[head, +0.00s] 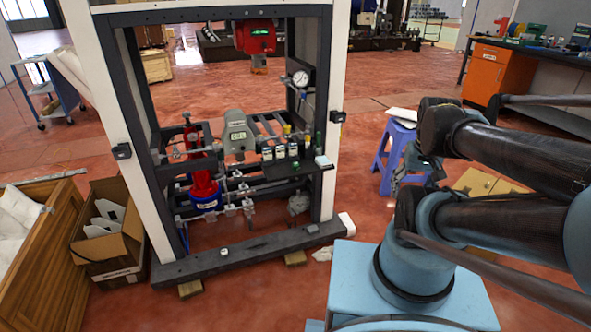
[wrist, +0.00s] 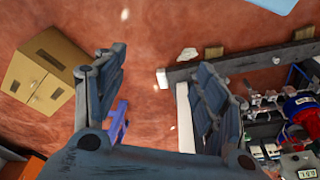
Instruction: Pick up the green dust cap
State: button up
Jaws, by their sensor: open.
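A small green piece, which may be the green dust cap (head: 296,167), lies on the dark shelf (head: 270,173) inside the dispenser frame in the head view. It is too small there to make out its shape. I cannot pick it out in the wrist view. My gripper (wrist: 161,66) is open and empty, with its two fingers wide apart over bare red floor in the wrist view. In the head view it hangs beside the purple stool, right of the frame and away from the shelf, partly hidden by my arm.
The dispenser frame (head: 332,85) has white uprights and a dark base. Small bottles (head: 280,151), a grey meter (head: 238,135) and a red cylinder (head: 203,175) crowd its inside. A purple stool (head: 383,158) and a cardboard box (wrist: 45,72) stand on the floor near my arm.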

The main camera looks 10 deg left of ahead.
jog(key=shift+s+r, duration=0.15)
jog(key=shift+s, duration=0.05)
jog(key=c, duration=0.4)
jog(key=shift+s+a+r, duration=0.1)
jog(key=shift+s+r, duration=0.05)
jog(key=shift+r, duration=0.15)
jog(key=shift+c, duration=1.1)
jog(key=w+a+r+n+y, duration=0.2)
jog(key=w+a+r+n, duration=0.4)
jog(key=w, duration=0.4)
jog(key=n+g+y, duration=0.3)
jog(key=n, duration=1)
send_over(296, 164)
jog(key=w+d, duration=0.1)
jog(key=d, duration=0.2)
notch_tip(296, 164, down, 16)
jog(key=shift+r, duration=0.1)
jog(key=shift+x, duration=2.7)
